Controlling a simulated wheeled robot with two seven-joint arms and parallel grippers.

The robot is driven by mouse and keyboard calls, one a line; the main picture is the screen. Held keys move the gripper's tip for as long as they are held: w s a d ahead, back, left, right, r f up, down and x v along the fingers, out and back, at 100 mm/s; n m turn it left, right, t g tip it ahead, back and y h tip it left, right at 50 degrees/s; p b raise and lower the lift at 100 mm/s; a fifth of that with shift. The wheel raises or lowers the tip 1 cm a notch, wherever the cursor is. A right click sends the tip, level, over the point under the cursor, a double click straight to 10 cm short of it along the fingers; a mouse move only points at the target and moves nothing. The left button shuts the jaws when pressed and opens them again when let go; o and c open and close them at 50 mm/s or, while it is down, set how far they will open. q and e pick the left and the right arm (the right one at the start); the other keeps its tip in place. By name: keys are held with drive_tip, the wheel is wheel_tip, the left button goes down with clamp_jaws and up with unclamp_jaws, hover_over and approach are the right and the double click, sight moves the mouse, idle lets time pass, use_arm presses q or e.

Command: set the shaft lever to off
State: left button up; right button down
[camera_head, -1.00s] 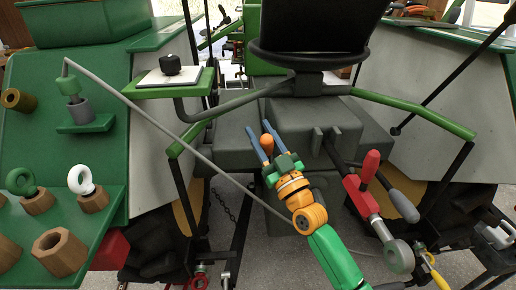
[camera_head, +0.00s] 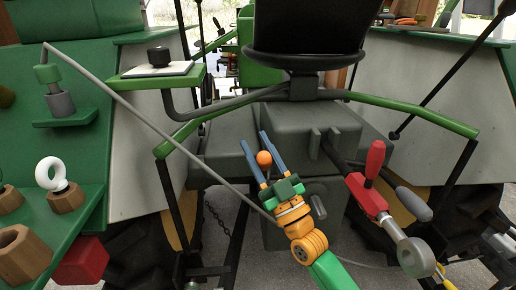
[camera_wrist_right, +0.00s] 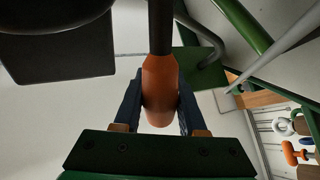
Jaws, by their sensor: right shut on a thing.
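The shaft lever shows as an orange knob (camera_head: 264,158) behind the tractor, below the seat, left of the grey housing. My right gripper (camera_head: 254,139) has its blue fingers on both sides of this knob and is shut on it. In the right wrist view the orange handle (camera_wrist_right: 160,88) sits between the two fingers, with a dark rod (camera_wrist_right: 161,26) running on from it. The lever's base and any off marking cannot be made out. My left gripper is not in view.
A red-handled lever (camera_head: 374,160) and a grey lever (camera_head: 412,203) stand to the right. A long grey rod (camera_head: 150,132) slants down from the left towards my right gripper. The seat (camera_head: 313,35) is above. A green shelf (camera_head: 62,222) with a white ring (camera_head: 51,173) is at left.

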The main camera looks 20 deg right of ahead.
sight(267, 168)
drive_tip(key=shift+c, duration=2.3)
unclamp_jaws()
drive_tip(key=shift+a+f, duration=0.1)
drive_tip(key=b+v, duration=0.1)
drive_tip(key=v, duration=0.5)
drive_tip(key=shift+f, duration=0.2)
drive_tip(key=shift+s+f+b, duration=0.15)
drive_tip(key=shift+s+b, duration=0.15)
drive_tip(key=shift+s, duration=0.15)
